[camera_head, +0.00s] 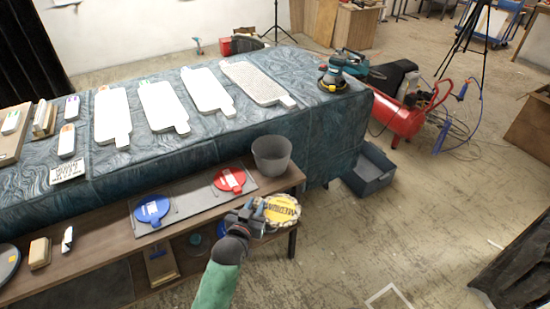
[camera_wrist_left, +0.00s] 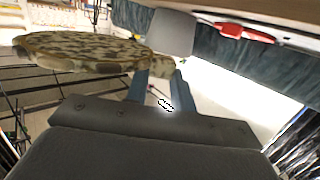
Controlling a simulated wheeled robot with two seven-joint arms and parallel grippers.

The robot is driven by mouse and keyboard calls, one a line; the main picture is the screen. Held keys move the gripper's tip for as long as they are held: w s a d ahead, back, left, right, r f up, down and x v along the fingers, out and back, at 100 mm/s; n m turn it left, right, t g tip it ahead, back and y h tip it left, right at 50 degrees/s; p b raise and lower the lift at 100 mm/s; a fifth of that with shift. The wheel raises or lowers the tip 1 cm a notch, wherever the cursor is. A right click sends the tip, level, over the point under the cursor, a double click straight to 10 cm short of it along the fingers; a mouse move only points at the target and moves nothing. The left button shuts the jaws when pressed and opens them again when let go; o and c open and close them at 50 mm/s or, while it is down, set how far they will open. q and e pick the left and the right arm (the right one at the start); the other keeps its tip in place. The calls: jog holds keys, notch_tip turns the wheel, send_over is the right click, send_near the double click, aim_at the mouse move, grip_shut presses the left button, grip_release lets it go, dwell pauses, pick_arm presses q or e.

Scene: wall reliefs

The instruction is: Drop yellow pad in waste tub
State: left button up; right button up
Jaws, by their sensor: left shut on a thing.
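The yellow pad (camera_head: 281,211) is a round disc with dark lettering on its yellow face. My left gripper (camera_head: 259,214) is shut on it at its left edge and holds it out in front of the bench's right end. In the left wrist view the pad (camera_wrist_left: 85,50) shows its mottled side, with the gripper fingers (camera_wrist_left: 158,84) at its tab. The grey waste tub (camera_head: 271,160) stands upright at the right end of the wooden bench, beyond the pad and apart from it. The tub (camera_wrist_left: 172,33) also shows behind the pad in the left wrist view. My right gripper is out of view.
The wooden bench (camera_head: 100,262) carries a grey tray (camera_head: 189,207) with a blue pad (camera_head: 152,209) and a red pad (camera_head: 229,180). Behind is a cloth-covered table with white paddle-shaped boards. A dark open box (camera_head: 368,172) stands on the floor.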

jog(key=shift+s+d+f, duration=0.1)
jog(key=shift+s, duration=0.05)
pick_arm(q)
jog(key=shift+w+r, duration=0.1)
jog(key=shift+r, duration=0.1)
jog(key=w+a+r+p, duration=0.2)
jog(key=w+r+p, duration=0.2)
jog(key=w+r, duration=1.6)
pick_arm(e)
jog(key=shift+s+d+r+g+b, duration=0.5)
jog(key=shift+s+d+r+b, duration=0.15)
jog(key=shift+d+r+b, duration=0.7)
pick_arm(q)
jog(key=w+f+b, duration=0.1)
jog(key=w+f, duration=0.2)
jog(key=f, duration=0.5)
jog(key=w+a+f+b, duration=0.1)
jog(key=w+f, duration=0.2)
jog(key=f, duration=0.5)
jog(key=shift+w+a+f, duration=0.2)
jog(key=shift+w+a, duration=0.1)
jog(key=shift+w, duration=0.1)
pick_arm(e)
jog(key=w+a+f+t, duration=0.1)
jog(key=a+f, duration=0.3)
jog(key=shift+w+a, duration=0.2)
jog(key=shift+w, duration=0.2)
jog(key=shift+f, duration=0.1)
